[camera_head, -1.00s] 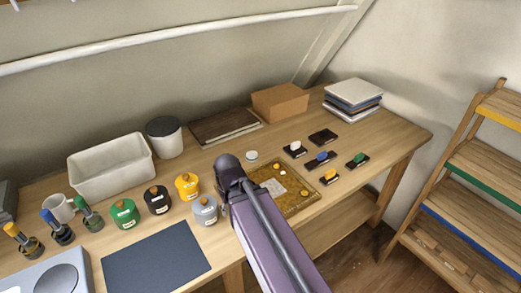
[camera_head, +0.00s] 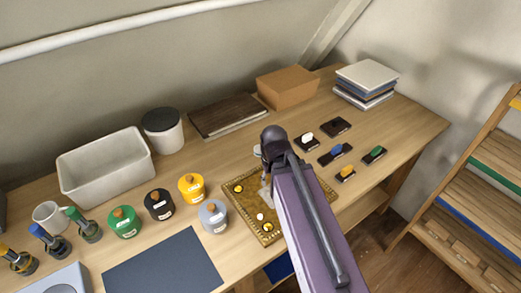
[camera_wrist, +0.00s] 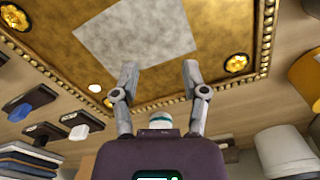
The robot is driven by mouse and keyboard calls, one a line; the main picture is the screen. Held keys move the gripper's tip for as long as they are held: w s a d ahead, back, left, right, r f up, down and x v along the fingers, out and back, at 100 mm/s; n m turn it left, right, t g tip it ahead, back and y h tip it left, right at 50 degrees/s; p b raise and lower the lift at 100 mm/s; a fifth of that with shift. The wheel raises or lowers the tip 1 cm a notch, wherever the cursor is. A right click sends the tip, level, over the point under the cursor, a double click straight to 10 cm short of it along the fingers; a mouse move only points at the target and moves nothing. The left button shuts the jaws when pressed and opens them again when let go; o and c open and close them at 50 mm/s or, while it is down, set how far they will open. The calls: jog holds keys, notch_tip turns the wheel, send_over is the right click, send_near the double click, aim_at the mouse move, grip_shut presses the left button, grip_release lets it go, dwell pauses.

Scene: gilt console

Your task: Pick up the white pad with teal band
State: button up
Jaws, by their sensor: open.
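The white pad with teal band (camera_wrist: 160,119) is small and round. In the wrist view it lies between the two fingers, nearer the palm than the fingertips in the picture. In the head view only a pale sliver of it (camera_head: 257,151) shows at the left edge of my arm. My gripper (camera_wrist: 161,72) is open, with nothing seen held. Its fingers overlap the near edge of the gilt board in the wrist view. I cannot tell its height above the table. In the head view my arm hides most of the gripper.
A gilt board (camera_head: 240,179) with several small knobs lies under my arm. Dark blocks with coloured tops, such as a blue one (camera_head: 336,149), lie to the right. Several lidded pots, such as the yellow one (camera_head: 191,188), stand left. A brown box (camera_head: 287,88) stands behind.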

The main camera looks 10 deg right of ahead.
jog(key=shift+d, duration=0.15)
jog(key=o, duration=0.6)
jog(key=shift+w+r, duration=0.1)
jog(key=shift+w, duration=0.15)
jog(key=w+r+n+p, duration=0.2)
jog(key=w+r+p, duration=0.1)
jog(key=w, duration=0.7)
jog(key=w+d+r+n+p, duration=0.1)
jog(key=w+r+p, duration=0.3)
jog(key=w, duration=0.6)
jog(key=shift+w+r+n+p, duration=0.2)
jog(key=shift+w+n+p, duration=0.15)
jog(key=shift+n, duration=0.35)
jog(key=shift+d, duration=0.1)
jog(key=shift+f, duration=0.15)
notch_tip(320, 180, down, 8)
jog(key=b, duration=0.8)
jog(key=shift+f+b, duration=0.15)
jog(key=shift+b, duration=0.2)
jog(key=shift+a+f+b, duration=0.15)
jog(key=shift+f+b, duration=1.15)
jog(key=shift+f, duration=0.05)
jog(key=shift+a+f+b, duration=0.15)
jog(key=shift+f+b, duration=1.15)
